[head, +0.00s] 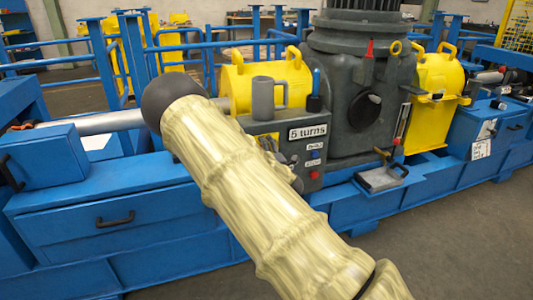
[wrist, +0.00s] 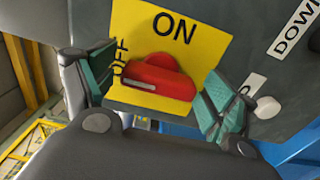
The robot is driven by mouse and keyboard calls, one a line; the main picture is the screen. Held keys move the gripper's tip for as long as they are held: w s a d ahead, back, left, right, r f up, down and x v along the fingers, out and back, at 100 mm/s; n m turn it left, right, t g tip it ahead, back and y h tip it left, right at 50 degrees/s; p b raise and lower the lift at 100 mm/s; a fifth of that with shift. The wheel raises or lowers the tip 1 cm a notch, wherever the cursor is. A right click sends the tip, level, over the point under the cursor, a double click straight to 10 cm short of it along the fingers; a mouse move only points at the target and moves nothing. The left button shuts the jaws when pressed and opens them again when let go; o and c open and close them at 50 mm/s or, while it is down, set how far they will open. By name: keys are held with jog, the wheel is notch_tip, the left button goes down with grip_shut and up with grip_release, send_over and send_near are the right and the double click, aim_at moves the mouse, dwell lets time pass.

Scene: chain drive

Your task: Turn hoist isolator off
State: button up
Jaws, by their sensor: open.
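The hoist isolator is a red rotary handle (wrist: 165,80) on a yellow plate (wrist: 207,42) in the wrist view. The plate reads ON at the top and OFF, turned sideways, at the left. The handle's bar lies nearly crosswise, its white mark at the left end, just below the OFF lettering. My gripper (wrist: 158,84) is open, with one green-padded finger to the left of the handle and the other to the right. Whether either finger touches it I cannot tell. In the head view I cannot make out the isolator, and my arm covers part of the control box.
In the wrist view a DOWN label (wrist: 293,32) and a pale round knob (wrist: 267,107) sit right of the plate. In the head view the grey control box (head: 308,152) with a "5 turns" sign stands beside a dark machine housing (head: 345,75) on the blue frame (head: 160,210).

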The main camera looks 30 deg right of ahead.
jog(key=v, duration=1.2)
dwell(0.3)
jog(key=s+a+f+m+g, duration=0.3)
jog(key=s+f, duration=0.3)
jog(key=f, duration=0.3)
jog(key=s+a+f+m+g, duration=0.3)
jog(key=s+f+m+g, duration=0.1)
jog(key=s+f, duration=0.4)
jog(key=s+a+f+m+g, duration=0.3)
jog(key=s+f, duration=0.2)
jog(key=f, duration=0.6)
jog(key=s+a+f+m+g+y, duration=0.1)
jog(key=s+a+f+m+g, duration=0.15)
jog(key=s+a, duration=0.35)
jog(key=s+a+f+m+g+y, duration=0.1)
jog(key=s+a+f+g, duration=0.2)
jog(key=s, duration=0.4)
jog(key=s+a+f+m+g+y+p, duration=0.1)
jog(key=s+a+m+g+y, duration=0.1)
jog(key=s+a, duration=0.7)
notch_tip(320, 180, up, 16)
jog(key=p, duration=1.6)
jog(key=shift+s+d, duration=0.5)
jog(key=shift+f, duration=0.15)
jog(key=shift+c, duration=0.2)
